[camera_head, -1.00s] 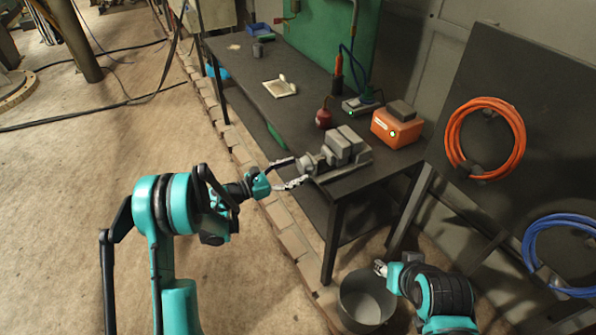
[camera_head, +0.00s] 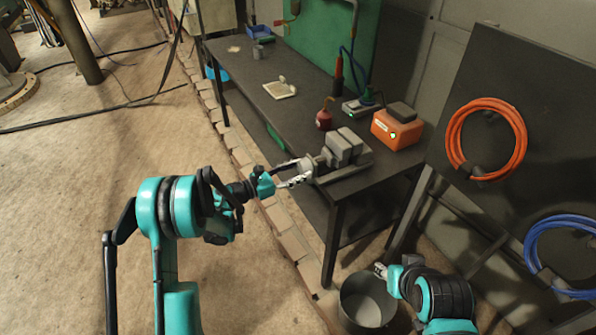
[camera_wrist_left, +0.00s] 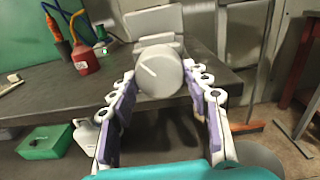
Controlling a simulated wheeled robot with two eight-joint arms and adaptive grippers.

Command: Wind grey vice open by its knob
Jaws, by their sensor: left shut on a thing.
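The grey vice (camera_head: 347,152) sits on the near right end of the dark workbench. Its round grey knob (camera_wrist_left: 158,76) faces my left wrist camera and has a pale slanting line on its face. My left gripper (camera_head: 308,170) is at the knob end of the vice, with one finger on each side of the knob in the left wrist view. It is shut on the knob. The fingertips partly hide the knob in the head view. My right gripper (camera_head: 380,270) is low at the right, by a grey bucket, away from the vice; its opening is too small to judge.
On the workbench (camera_head: 240,70), a red oil can (camera_head: 324,119) and an orange box (camera_head: 397,128) stand behind the vice. The grey bucket (camera_head: 345,318) is on the floor below. Orange hose (camera_head: 453,135) hangs on a dark panel at the right.

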